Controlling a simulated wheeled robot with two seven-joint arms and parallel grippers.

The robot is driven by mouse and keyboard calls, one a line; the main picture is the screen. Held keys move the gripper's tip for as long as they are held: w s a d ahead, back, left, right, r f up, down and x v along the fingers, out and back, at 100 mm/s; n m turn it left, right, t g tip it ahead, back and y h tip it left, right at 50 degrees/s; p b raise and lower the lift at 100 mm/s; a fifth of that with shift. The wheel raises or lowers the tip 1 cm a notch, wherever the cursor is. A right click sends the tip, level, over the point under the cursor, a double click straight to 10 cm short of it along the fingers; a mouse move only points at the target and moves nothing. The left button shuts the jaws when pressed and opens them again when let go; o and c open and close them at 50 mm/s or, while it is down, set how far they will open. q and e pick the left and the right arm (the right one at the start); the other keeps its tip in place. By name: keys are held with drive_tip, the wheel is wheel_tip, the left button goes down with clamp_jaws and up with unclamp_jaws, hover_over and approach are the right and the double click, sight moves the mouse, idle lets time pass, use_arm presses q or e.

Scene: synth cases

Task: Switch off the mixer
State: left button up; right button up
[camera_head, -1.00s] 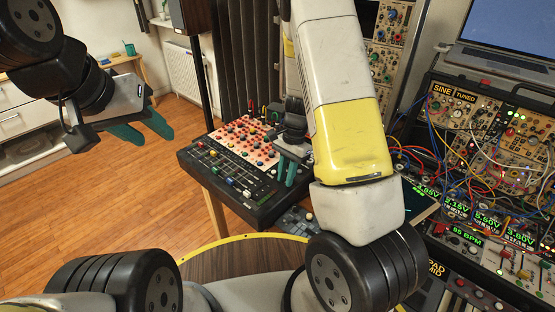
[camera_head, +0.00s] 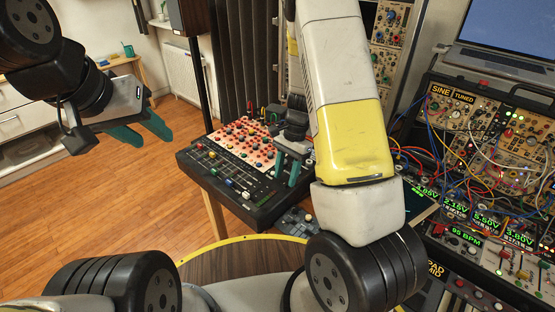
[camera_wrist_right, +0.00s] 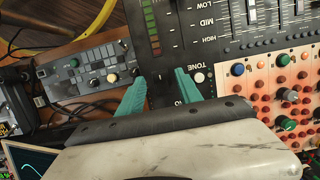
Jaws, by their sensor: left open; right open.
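The mixer (camera_head: 225,180) is a black console with faders along its front and a pinkish-orange panel of knobs on its far part. It stands on a table left of my right arm. My right gripper (camera_head: 287,180) has teal fingers, open, pointing down over the mixer's right side. In the right wrist view the mixer (camera_wrist_right: 225,20) shows with labels such as TONE, MID and HIGH. There the right gripper (camera_wrist_right: 163,90) has its fingertips spread over the black panel edge; contact cannot be told. My left gripper (camera_head: 140,130) is open and empty, above the floor at left.
A small grey device (camera_head: 295,221) with knobs lies beside the mixer; it also shows in the right wrist view (camera_wrist_right: 88,68). At right stands a modular rack (camera_head: 480,150) with many cables, and a laptop (camera_head: 505,50) above it. The wooden floor (camera_head: 120,200) at left is clear.

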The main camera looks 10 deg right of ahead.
drive_tip(key=v, duration=0.6)
drive_tip(key=shift+r, duration=0.4)
drive_tip(key=shift+d, duration=0.1)
drive_tip(key=s+a+r+n+t+y, duration=0.1)
drive_tip(key=s+r+n+t, duration=0.15)
drive_tip(key=r, duration=0.55)
drive_tip(key=s+a+r+n+t, duration=0.1)
drive_tip(key=s+r+n, duration=0.25)
drive_tip(key=r, duration=0.35)
drive_tip(key=s+r+n+t+h, duration=0.1)
drive_tip(key=s+r+n+t, duration=0.3)
drive_tip(key=s+r, duration=0.4)
drive_tip(key=shift+s+d+r+n, duration=0.3)
drive_tip(key=shift+s+n, duration=0.2)
drive_tip(key=shift+s, duration=1.7)
drive_tip(key=shift+t, duration=0.25)
